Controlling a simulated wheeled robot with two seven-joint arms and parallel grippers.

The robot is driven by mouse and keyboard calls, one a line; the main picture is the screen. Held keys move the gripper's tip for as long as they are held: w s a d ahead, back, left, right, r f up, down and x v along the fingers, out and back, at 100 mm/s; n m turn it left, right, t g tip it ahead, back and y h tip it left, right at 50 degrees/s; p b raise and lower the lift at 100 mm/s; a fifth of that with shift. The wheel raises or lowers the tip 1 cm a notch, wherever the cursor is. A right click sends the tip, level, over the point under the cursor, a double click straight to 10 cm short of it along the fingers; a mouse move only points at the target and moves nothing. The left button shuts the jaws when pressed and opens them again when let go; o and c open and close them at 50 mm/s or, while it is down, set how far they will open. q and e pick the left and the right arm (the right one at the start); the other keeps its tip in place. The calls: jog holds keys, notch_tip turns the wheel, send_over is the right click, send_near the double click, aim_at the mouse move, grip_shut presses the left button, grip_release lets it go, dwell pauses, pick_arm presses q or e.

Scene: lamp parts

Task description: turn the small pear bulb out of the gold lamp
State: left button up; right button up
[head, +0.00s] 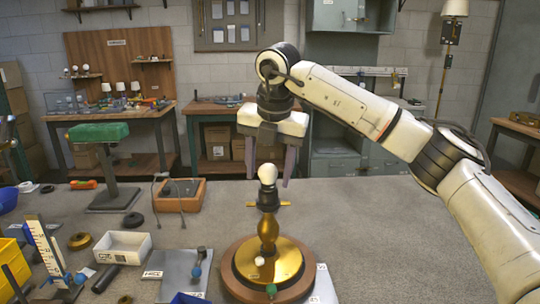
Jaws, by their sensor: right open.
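The gold lamp (268,232) stands upright on a round wooden base with a gold plate, at the lower middle of the head view. The small white pear bulb (267,173) sits upright in the dark socket (268,198) at the lamp's top. My right gripper (269,181) points down with its two fingers spread wide. The fingers appear on either side of the bulb, with a clear gap to each; I cannot tell whether they line up in depth. Nothing is held. My left gripper is out of view.
A wooden box (180,195) and a green-topped stand (105,160) are on the left of the bench. A white tray (121,247) and a grey plate (185,275) lie left of the lamp. The bench (385,235) right of the lamp is mostly clear.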

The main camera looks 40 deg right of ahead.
jog(key=shift+w+f, duration=0.15)
jog(key=shift+f, duration=0.25)
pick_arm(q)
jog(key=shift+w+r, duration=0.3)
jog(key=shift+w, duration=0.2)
pick_arm(e)
jog(key=shift+c, duration=0.4)
jog(key=c, duration=0.9)
jog(key=shift+o, duration=0.6)
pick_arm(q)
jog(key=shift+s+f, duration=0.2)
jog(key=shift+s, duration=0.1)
pick_arm(e)
jog(key=shift+c, duration=0.6)
